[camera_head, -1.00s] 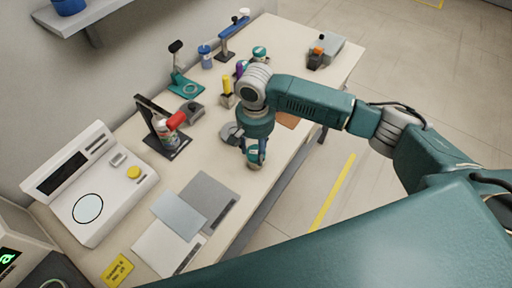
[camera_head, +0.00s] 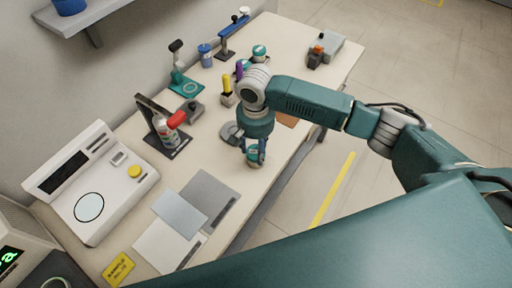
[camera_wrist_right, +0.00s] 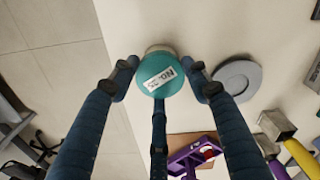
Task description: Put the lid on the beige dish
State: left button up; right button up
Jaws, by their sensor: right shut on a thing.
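My right gripper (camera_wrist_right: 160,95) points down over the near side of the table, and it also shows in the head view (camera_head: 256,154). Its three fingers are shut around a teal-topped round piece (camera_wrist_right: 160,83) with a white label. A beige rim (camera_wrist_right: 160,48) shows just beyond the teal top. I cannot tell whether this rim is a separate dish or part of the same piece. A grey round disc (camera_wrist_right: 238,80) lies flat on the table beside the gripper, and it also shows in the head view (camera_head: 230,133). My left gripper is not in view.
The far table end has free room.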

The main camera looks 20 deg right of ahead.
jog(key=shift+f, duration=0.3)
